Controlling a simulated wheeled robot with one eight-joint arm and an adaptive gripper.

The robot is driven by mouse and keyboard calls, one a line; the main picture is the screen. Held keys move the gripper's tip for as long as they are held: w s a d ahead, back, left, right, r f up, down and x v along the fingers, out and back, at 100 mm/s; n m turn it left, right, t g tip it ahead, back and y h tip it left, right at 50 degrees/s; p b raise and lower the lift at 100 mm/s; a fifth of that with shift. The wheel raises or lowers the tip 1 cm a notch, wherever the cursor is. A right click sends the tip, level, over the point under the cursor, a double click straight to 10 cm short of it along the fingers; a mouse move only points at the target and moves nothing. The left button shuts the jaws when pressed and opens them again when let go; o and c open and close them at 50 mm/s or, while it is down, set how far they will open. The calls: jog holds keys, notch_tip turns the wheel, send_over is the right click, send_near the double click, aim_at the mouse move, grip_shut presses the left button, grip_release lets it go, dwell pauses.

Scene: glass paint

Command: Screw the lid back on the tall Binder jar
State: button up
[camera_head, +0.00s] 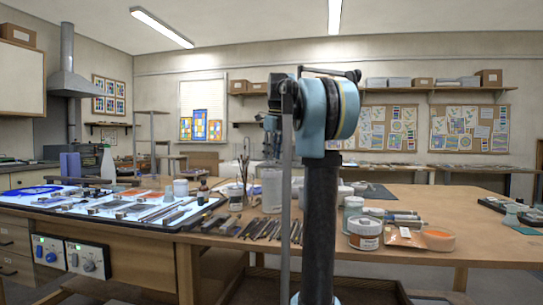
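A tall pale jar (271,188) stands on the wooden table, just left of my arm's column. It may be the Binder jar, but I cannot read its label. Its top is close below my gripper (271,152), which shows small and partly hidden behind my arm's blue joint. I cannot tell whether the fingers are open, shut or holding a lid, nor whether they touch the jar. A separate lid for the jar cannot be made out.
Brushes stand in a pot (236,200). Several dark tools (268,229) lie along the front edge. A lit panel (60,207) holds glass pieces at left. The table's right front (490,250) is clear.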

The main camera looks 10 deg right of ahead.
jog(key=n, duration=0.2)
jog(key=n+g, duration=0.1)
jog(key=shift+w+a+r+n, duration=0.1)
jog(key=shift+w+n, duration=0.1)
jog(key=shift+n, duration=0.2)
jog(key=n+g, duration=0.1)
jog(key=n, duration=0.2)
jog(key=shift+r+n+h, duration=0.1)
jog(key=shift+n+h, duration=0.2)
jog(key=n, duration=0.8)
jog(key=shift+f, duration=0.2)
jog(key=n, duration=0.8)
jog(key=shift+f, duration=0.25)
jog(key=n, duration=0.4)
jog(key=shift+f, duration=0.15)
jog(key=n, duration=0.3)
jog(key=shift+f+n, duration=0.15)
jog(key=shift+n, duration=0.15)
jog(key=shift+f+n, duration=0.3)
jog(key=shift+f, duration=0.1)
notch_tip(320, 180, down, 4)
jog(key=shift+r, duration=0.15)
jog(key=shift+s+f, duration=0.2)
jog(key=shift+f, duration=0.5)
jog(key=shift+w+f, duration=0.15)
jog(key=shift+w, duration=0.05)
